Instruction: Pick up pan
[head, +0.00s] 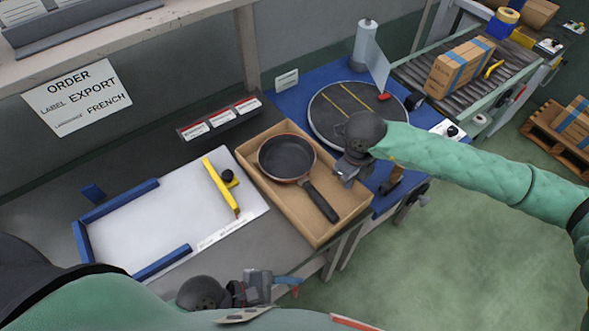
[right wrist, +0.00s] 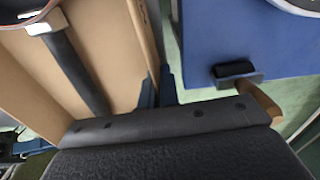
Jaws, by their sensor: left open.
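A dark frying pan (head: 287,156) with a copper-coloured rim and a black handle lies in an open cardboard box (head: 261,184) on the workbench. Its handle points toward the box's near right corner. In the right wrist view, the pan handle (right wrist: 75,68) and part of its rim show inside the box (right wrist: 112,45). My right gripper (head: 345,177) is at the box's right wall, beside the pan handle and apart from it. Its fingers (right wrist: 158,90) are close together near that wall; whether they grip it is unclear. My left gripper (head: 291,285) is open and empty, low in front of the bench.
A round turntable (head: 335,105) stands on a blue surface behind the right gripper. A roller conveyor (head: 420,75) carries a taped carton (head: 460,65).

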